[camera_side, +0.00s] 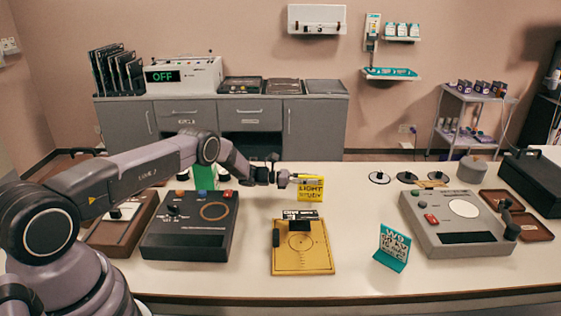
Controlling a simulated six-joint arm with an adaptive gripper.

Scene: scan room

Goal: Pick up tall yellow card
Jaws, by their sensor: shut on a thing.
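The tall yellow card (311,190) with dark lettering is upright near the middle of the table, toward its back. My gripper (292,181) comes in from the left and is shut on the card's left side. The gripper's fingers are small in this view and partly merge with the card. I cannot tell whether the card's lower edge touches the table.
A tan board (303,262) lies in front of the card. A teal card (392,248) stands front right. A black device (190,240) is left, a grey device (458,228) right. Small black-knobbed discs (379,178) lie back right. Table between the boards is clear.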

